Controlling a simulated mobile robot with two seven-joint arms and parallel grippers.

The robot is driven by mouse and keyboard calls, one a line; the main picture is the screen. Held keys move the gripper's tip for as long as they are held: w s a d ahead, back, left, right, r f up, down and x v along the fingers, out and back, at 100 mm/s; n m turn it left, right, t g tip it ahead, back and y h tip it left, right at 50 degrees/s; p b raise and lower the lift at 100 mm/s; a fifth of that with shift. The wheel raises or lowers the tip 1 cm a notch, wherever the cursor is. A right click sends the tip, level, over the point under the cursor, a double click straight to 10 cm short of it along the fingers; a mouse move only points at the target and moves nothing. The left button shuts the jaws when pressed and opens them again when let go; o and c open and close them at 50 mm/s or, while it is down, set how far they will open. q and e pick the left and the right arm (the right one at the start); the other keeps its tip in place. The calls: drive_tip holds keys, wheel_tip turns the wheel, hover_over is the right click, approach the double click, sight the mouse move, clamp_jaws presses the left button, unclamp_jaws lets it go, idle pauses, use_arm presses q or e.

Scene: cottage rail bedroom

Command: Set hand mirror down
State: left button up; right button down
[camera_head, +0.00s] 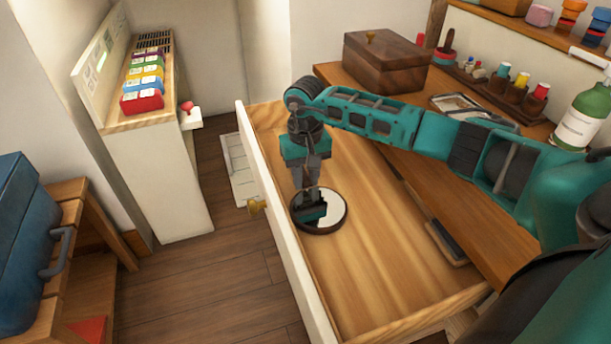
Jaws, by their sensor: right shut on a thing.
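The hand mirror (334,213) is a round mirror with a dark rim, inside the open wooden drawer (385,255), near its white front panel. Its glass faces up and it looks about level. My right gripper (312,208) points down from above and is shut on the mirror, its fingers covering the left part of the disc. I cannot tell whether the mirror touches the drawer floor or is just above it. The mirror's handle is not visible, perhaps hidden by the gripper. My left gripper is out of view.
My right arm crosses the desk (440,195). On the desk are a wooden box (388,62), a small tray (460,104) and a green bottle (586,115). A dark flat item (447,242) lies at the drawer's right side. The drawer's middle is clear.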

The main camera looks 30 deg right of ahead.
sight(305, 180)
drive_tip(key=shift+f, duration=0.15)
drive_tip(key=c, duration=0.9)
unclamp_jaws()
drive_tip(key=shift+r, duration=0.55)
use_arm(q)
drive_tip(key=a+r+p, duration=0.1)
drive_tip(key=p, duration=0.1)
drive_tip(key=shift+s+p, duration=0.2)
drive_tip(key=shift+p, duration=0.15)
use_arm(e)
wheel_tip(305, 180, up, 11)
drive_tip(key=shift+r, duration=0.15)
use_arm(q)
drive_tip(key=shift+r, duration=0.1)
